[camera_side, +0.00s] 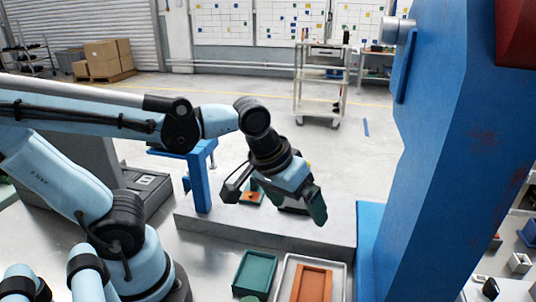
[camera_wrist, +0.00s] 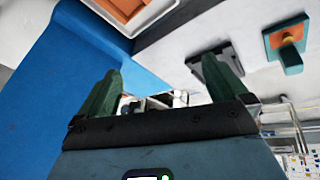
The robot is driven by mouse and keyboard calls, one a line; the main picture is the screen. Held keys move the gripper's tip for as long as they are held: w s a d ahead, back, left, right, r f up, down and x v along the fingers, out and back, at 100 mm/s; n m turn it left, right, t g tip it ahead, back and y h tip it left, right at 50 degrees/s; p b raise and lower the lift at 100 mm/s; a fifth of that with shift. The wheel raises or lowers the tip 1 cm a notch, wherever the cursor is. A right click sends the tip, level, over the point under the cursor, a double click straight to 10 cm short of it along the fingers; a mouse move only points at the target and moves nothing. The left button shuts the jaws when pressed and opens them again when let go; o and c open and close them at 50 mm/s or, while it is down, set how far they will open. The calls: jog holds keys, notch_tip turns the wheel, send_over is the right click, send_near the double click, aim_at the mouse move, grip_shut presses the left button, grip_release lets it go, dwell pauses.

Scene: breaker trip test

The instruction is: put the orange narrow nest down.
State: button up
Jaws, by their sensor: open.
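An orange narrow nest (camera_side: 312,284), a rectangular block with a recessed top, lies in a pale tray (camera_side: 284,283) at the front of the side view. Part of it is cut off by the bottom edge. In the wrist view the orange nest (camera_wrist: 127,8) shows at the top, inside the white-rimmed tray (camera_wrist: 150,20). My gripper (camera_side: 277,202) is open with green fingers, over the grey raised slab and behind the tray, apart from the nest. In the wrist view nothing shows held between the fingers (camera_wrist: 165,88).
A green tray (camera_side: 255,272) stands left of the pale tray. On the grey slab (camera_side: 290,236) are a small teal-and-orange piece (camera_wrist: 287,42) and a dark flat object (camera_wrist: 214,68), close to my gripper. A tall blue frame (camera_side: 440,150) stands on the right.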

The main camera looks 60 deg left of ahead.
jog(key=a+m+t, duration=0.1)
jog(key=a, duration=0.1)
jog(key=a+m+t, duration=0.1)
jog(key=a+m, duration=0.1)
jog(key=a, duration=0.1)
jog(key=shift+w+y, duration=0.15)
jog(key=shift+y, duration=0.25)
